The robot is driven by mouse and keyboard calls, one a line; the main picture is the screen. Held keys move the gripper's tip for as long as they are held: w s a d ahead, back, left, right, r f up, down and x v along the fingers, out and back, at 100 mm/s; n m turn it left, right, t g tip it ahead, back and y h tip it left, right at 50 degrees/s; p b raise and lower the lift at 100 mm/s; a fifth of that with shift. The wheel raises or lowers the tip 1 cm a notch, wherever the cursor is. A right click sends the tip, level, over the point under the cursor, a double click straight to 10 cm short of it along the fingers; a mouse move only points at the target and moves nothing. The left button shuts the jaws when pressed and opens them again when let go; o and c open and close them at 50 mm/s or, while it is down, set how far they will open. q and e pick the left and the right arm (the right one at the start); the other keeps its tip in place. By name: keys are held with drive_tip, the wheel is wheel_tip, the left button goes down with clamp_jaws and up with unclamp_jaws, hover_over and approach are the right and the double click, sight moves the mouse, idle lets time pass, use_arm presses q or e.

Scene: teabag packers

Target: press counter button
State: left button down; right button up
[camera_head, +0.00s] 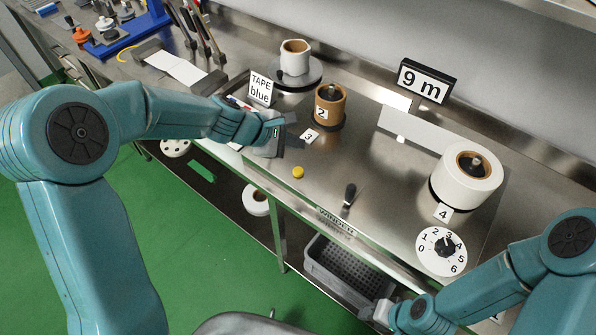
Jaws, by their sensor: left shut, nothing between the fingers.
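A sign-like black counter display (427,82) reading "9 m" stands at the back of the steel bench, right of centre. A small round yellow button (298,172) sits on the bench top near its front edge; I cannot tell whether it belongs to the counter. My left gripper (290,131) is shut and empty, above the bench behind and slightly left of the yellow button, apart from it. My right gripper (381,312) is low at the front, near a grey crate; its fingers are too hidden to tell their state.
A numbered dial (442,251), a white roll (467,176) and a black-handled lever (349,195) stand on the right half. A brown spool (330,106) and a "TAPE blue" sign (261,88) are beside my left gripper. The grey crate (318,266) sits below the bench edge.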

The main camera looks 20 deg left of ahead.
use_arm(q)
drive_tip(key=b, duration=0.5)
hover_over(295, 172)
wheel_tip(295, 172, down, 7)
drive_tip(key=shift+s+r, duration=0.1)
drive_tip(key=shift+r, duration=0.1)
drive_tip(key=shift+f+b, duration=0.5)
drive_tip(key=shift+b, duration=0.1)
drive_tip(key=shift+r, duration=0.15)
idle(0.7)
drive_tip(key=shift+f+b, duration=0.45)
drive_tip(key=shift+f, duration=0.05)
